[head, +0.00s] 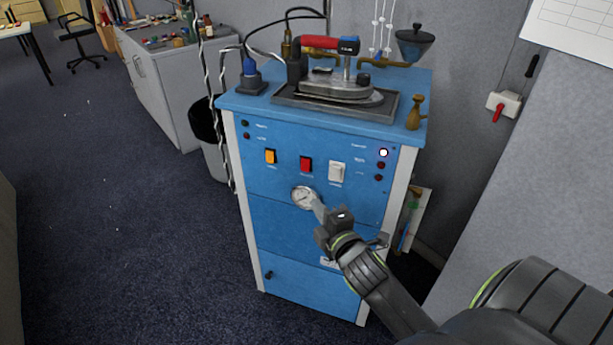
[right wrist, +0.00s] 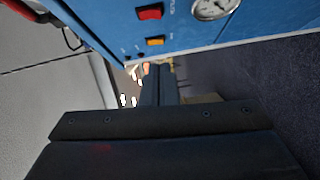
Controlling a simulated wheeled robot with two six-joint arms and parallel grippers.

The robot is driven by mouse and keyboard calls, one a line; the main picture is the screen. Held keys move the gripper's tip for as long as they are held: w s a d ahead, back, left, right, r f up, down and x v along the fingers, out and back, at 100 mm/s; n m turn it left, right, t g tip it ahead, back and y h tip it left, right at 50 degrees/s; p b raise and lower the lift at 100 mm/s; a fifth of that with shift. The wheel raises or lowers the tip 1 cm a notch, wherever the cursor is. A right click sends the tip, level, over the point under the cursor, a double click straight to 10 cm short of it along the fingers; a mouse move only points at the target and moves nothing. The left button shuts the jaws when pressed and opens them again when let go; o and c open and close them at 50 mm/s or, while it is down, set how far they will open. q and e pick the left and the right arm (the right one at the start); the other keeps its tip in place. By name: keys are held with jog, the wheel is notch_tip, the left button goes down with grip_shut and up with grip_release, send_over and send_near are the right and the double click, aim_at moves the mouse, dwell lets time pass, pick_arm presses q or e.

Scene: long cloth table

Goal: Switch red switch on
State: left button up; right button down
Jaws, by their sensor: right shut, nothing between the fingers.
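The red switch (head: 306,164) is on the front panel of a blue cabinet (head: 300,225), between an orange switch (head: 271,156) and a white switch (head: 337,172). In the right wrist view the red switch (right wrist: 149,12) shows at the top edge. I cannot tell whether it is on or off. My right gripper (head: 317,206) is shut and empty. In the head view its tip is below the red switch, overlapping the edge of a round gauge (head: 304,197); I cannot tell whether it touches. My left gripper is not in view.
An iron (head: 340,88) with a red handle rests on the cabinet top. One indicator lamp (head: 383,152) glows white; the others look dark. A wall box (head: 503,104) with a red lever is at the right. A bin (head: 212,150) stands left of the cabinet. The floor at left is open.

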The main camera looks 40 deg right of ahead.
send_near(302, 170)
jog(key=w+a, duration=0.3)
jog(key=shift+w+d+f+p, duration=0.1)
jog(key=shift+w+d+p, duration=0.1)
jog(key=shift+w+d, duration=0.65)
jog(key=shift+w+d+f+p, duration=0.1)
jog(key=shift+w+d+p, duration=0.1)
jog(key=shift+w+d, duration=0.7)
jog(key=shift+s+d, duration=0.2)
jog(key=shift+d, duration=0.05)
jog(key=shift+w+d, duration=0.1)
jog(key=shift+d, duration=0.05)
jog(key=shift+f, duration=0.1)
